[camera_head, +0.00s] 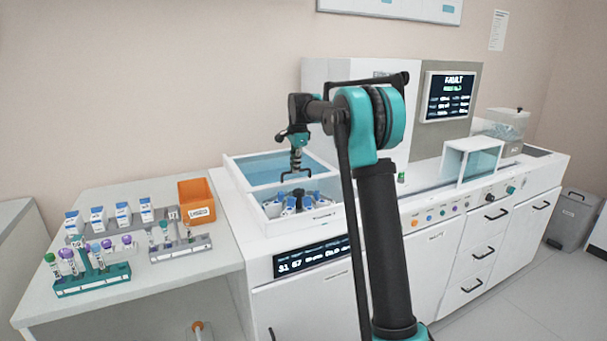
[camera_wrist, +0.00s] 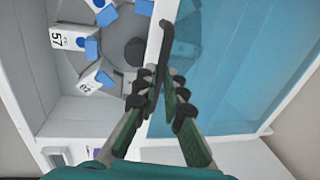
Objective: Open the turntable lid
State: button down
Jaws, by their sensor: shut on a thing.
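The turntable lid (camera_head: 262,168) is a clear blue panel in a white frame at the back of the white turntable box. It also fills the right side of the wrist view (camera_wrist: 235,65). The front of the box is uncovered, and the turntable (camera_head: 297,203) with its blue-and-white holders shows there. My gripper (camera_head: 296,170) is over the box at the lid's front edge. In the wrist view its fingers (camera_wrist: 158,85) are shut on the black lid handle (camera_wrist: 178,35). The fingers hide part of the handle. Whether the lid is tilted is hard to tell.
A side table at left holds a teal tube rack (camera_head: 92,283), a grey rack (camera_head: 180,245), several white-and-blue boxes and an orange bin (camera_head: 197,201). A wall screen (camera_head: 449,96) reads FAULT. A glass-sided cover (camera_head: 472,162) stands on the counter at right.

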aim_at(290, 176)
jog(key=shift+w+a, duration=0.3)
jog(key=shift+w, duration=0.55)
jog(key=shift+w+a, duration=0.3)
jog(key=shift+w, duration=0.5)
jog(key=shift+w+a, duration=0.3)
jog(key=shift+w, duration=0.55)
jog(key=c, duration=1.6)
grip_release()
notch_tip(290, 176, up, 12)
jog(key=s, duration=0.2)
jog(key=shift+d, duration=0.4)
jog(key=shift+s+f, duration=0.1)
jog(key=shift+f, duration=0.05)
